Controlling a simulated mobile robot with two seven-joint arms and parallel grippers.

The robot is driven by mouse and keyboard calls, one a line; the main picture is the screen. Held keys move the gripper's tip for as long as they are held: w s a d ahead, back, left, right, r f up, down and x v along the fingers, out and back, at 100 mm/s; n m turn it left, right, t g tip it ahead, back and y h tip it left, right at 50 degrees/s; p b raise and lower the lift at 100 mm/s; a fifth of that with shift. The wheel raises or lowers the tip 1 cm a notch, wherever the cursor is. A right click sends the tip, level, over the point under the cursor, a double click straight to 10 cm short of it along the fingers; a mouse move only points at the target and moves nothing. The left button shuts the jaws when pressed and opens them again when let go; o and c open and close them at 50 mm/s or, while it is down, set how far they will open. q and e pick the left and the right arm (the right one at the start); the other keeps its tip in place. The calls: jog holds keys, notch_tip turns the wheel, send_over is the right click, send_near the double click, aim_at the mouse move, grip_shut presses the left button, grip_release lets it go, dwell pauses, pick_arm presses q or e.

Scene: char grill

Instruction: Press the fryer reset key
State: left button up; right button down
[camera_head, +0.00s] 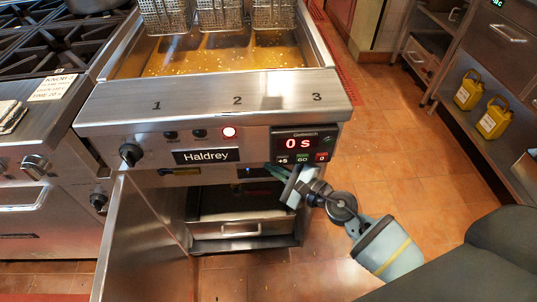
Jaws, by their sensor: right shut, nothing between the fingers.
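The fryer's timer panel (298,144) is on the right of the steel front and reads "0 s" in red. Below the display are a "+5" key (282,159), a green "60" key (302,158) and a red "0" key (322,157). No key is legibly marked reset. My right gripper (272,169) is shut and empty. Its tips are just below and left of the keys, pointing left toward the fryer front; whether they touch it I cannot tell. My left gripper is not in view.
A dark knob (131,154) is farther left. The fryer door (143,236) stands open below. Baskets (218,16) hang over the oil. Yellow jugs (493,119) sit on a right shelf. Tiled floor lies between.

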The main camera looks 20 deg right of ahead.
dwell(0.6)
jog(key=shift+w, duration=0.15)
jog(key=shift+w+d, duration=0.1)
jog(key=shift+w, duration=0.15)
jog(key=shift+w+d+b, duration=0.15)
jog(key=shift+w+b, duration=0.15)
jog(key=shift+w, duration=0.05)
dwell(1.0)
jog(key=shift+s, duration=0.1)
jog(key=shift+s+a, duration=0.25)
jog(key=shift+s, duration=0.4)
